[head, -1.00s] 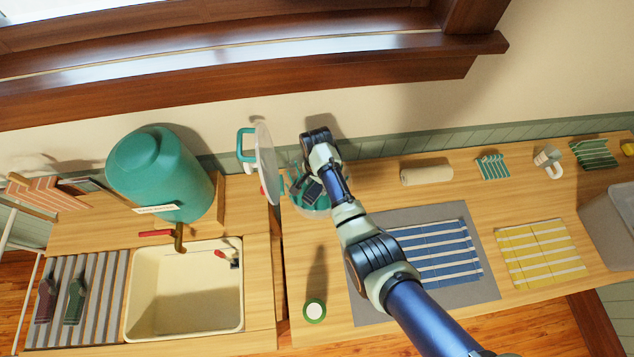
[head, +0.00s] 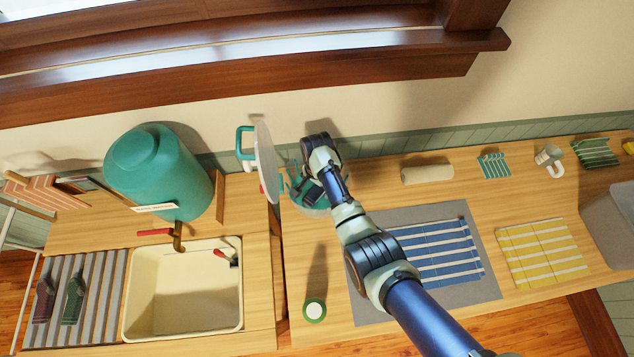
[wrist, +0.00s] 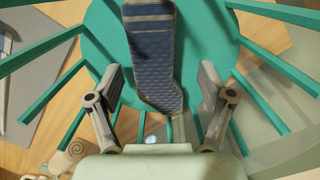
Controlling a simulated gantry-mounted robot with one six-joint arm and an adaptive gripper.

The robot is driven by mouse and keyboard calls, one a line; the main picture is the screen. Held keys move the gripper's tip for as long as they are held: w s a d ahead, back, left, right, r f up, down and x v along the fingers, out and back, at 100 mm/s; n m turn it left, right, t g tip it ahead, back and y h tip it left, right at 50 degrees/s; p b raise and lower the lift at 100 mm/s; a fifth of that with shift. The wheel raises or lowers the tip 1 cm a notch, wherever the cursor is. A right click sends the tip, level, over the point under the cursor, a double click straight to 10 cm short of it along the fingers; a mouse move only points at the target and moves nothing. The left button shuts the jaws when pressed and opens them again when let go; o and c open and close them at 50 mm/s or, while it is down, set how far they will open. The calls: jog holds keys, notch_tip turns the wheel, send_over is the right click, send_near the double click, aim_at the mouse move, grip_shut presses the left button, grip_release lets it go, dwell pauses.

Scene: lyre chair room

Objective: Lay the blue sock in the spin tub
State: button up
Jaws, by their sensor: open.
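The blue sock (wrist: 155,55) has a quilted dark-blue pattern and a grey band. In the wrist view it lies over the teal floor of the spin tub (wrist: 203,35), its toe towards my gripper. The spin tub (head: 312,209) is a clear round tub with teal bars, in the head view partly hidden by my arm. My gripper (wrist: 161,78) is open, one finger on each side of the sock, with gaps visible between them. It also shows over the tub in the head view (head: 305,190). I cannot tell exactly how high the fingers are above the tub floor.
A round pale lid (head: 267,162) stands upright at the tub's left. A green-rimmed cup (head: 314,311) stands in front. A grey mat (head: 480,272) with a blue striped cloth (head: 440,252) lies right. A sink (head: 185,290) and teal water tank (head: 160,175) are left.

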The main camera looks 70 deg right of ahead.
notch_tip(320, 180, up, 12)
jog(key=p, duration=0.1)
jog(key=shift+p, duration=0.35)
jog(key=shift+r, duration=0.1)
